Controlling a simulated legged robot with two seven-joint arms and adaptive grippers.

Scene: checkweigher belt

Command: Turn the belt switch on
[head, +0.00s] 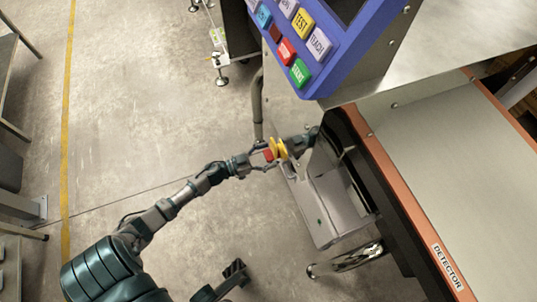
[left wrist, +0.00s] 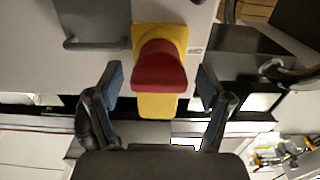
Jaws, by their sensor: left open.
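The belt switch is a red knob (left wrist: 158,68) on a yellow plate (left wrist: 155,105), fixed to a grey housing. In the head view the red knob (head: 268,155) and yellow plate (head: 281,149) show at the left end of the conveyor machine. My left gripper (head: 262,157) is right at the knob. In the left wrist view my left gripper (left wrist: 161,85) is open, one finger on each side of the knob, with a visible gap on both sides. A dark part (head: 235,271) at the bottom may be my right gripper; its jaws cannot be made out.
A blue control panel (head: 345,45) with coloured buttons stands above the switch. The belt (head: 450,150) with its orange edge and a DETECTOR label (head: 446,267) runs at the right. A grey box (head: 335,205) is below the switch.

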